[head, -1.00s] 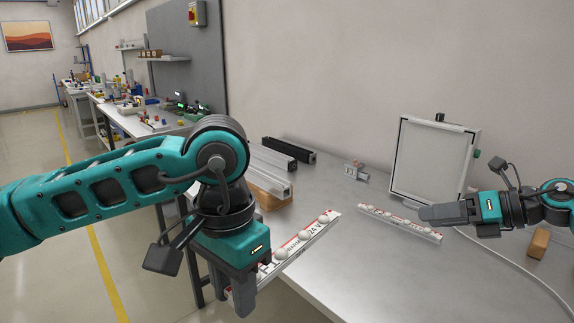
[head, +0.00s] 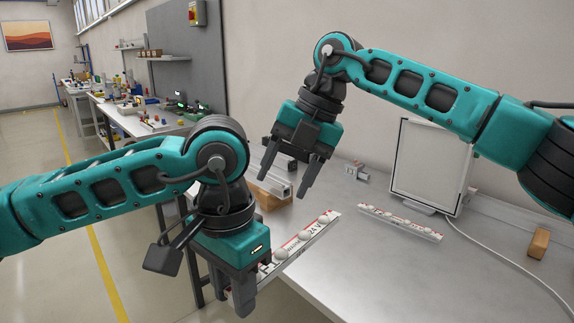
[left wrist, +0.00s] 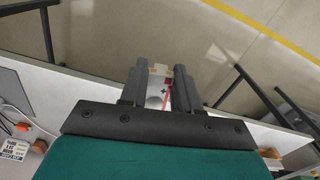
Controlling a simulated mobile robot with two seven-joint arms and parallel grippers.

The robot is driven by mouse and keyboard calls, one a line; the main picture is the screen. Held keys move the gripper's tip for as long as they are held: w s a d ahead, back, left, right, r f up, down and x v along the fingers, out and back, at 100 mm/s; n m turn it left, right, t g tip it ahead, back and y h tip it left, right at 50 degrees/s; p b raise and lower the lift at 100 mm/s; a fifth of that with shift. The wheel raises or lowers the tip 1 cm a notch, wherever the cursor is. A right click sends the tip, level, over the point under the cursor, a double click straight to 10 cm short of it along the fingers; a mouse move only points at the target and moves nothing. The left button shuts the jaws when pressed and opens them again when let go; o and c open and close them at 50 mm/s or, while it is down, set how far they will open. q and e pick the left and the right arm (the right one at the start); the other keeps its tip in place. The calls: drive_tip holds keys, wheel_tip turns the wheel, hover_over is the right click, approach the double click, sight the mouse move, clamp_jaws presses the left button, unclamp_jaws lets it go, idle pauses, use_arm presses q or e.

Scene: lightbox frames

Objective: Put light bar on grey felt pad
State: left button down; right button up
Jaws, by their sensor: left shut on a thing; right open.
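My left gripper (head: 240,290) is shut on a light bar (head: 306,237), a white strip with red marks and several round lamps. The bar slants up to the right from the fingers near the table's left front edge. In the left wrist view, part of the bar (left wrist: 155,100) shows between the fingers. A second light bar (head: 400,222) lies on the table before the white panel.
A framed white panel (head: 428,165) stands at the back right, with a cable (head: 510,262) running forward. Another wooden block (head: 538,243) is at the far right. The table middle is clear.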

sight(287, 242)
drive_tip(key=s+r+m+h, duration=0.3)
drive_tip(key=s+m+h, duration=0.1)
drive_tip(key=m+h, duration=0.15)
drive_tip(key=shift+y, duration=0.35)
wheel_tip(287, 242, down, 12)
drive_tip(key=shift+f, duration=0.15)
use_arm(q)
drive_tip(key=shift+d, duration=0.1)
use_arm(e)
clamp_jaws()
use_arm(q)
drive_tip(key=c, duration=0.7)
unclamp_jaws()
